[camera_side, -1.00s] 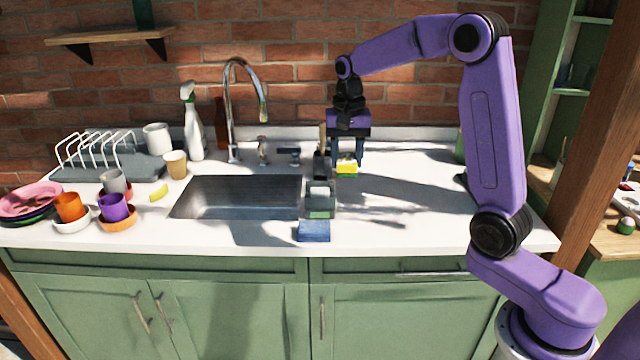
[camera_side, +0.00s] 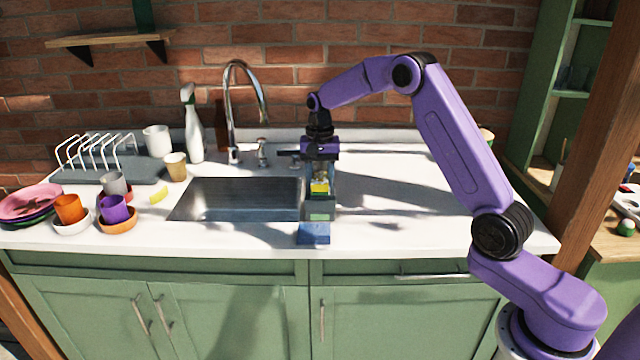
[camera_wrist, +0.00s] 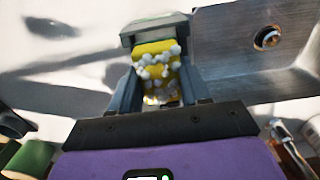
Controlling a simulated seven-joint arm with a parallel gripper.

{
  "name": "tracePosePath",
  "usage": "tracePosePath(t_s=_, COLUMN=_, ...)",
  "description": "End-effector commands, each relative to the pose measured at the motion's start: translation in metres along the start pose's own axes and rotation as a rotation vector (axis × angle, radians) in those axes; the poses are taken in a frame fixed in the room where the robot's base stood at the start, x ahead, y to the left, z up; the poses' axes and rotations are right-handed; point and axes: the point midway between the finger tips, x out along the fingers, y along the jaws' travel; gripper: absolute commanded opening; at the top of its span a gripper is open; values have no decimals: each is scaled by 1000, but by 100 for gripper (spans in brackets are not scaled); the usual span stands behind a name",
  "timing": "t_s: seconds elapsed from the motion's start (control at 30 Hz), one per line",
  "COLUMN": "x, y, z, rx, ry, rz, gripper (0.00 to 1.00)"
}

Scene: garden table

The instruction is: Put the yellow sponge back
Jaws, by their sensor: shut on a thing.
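The yellow sponge (camera_side: 319,188) is between the fingers of my gripper (camera_side: 320,186), which is shut on it. In the wrist view the sponge (camera_wrist: 152,50) carries white foam-like beads, and a finger of my gripper (camera_wrist: 158,84) stands on either side. The sponge overlaps the holder's opening in the side view. In the wrist view the holder's rim (camera_wrist: 154,25) lies just beyond the sponge. I cannot tell how far inside the sponge is.
The steel sink (camera_side: 237,200) is left of the holder, with a tall tap (camera_side: 229,110) behind it. Cups, plates and a dish rack (camera_side: 95,153) stand at left.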

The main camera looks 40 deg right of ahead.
Motion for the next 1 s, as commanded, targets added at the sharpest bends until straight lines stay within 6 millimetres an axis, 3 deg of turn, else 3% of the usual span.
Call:
tracePosePath(t_s=0.13, x=19, y=1, z=1, rx=0, ry=-3, rz=2, gripper=1)
tracePosePath(t_s=0.53, x=24, y=0, z=1, rx=0, ry=-2, rz=1, gripper=1)
tracePosePath(t_s=0.57, x=24, y=0, z=1, rx=0, ry=-1, rz=1, gripper=56)
tracePosePath(t_s=0.6, x=24, y=0, z=0, rx=0, ry=-1, rz=1, gripper=69)
tracePosePath(t_s=1.0, x=18, y=0, z=0, rx=0, ry=1, rz=-1, gripper=72)
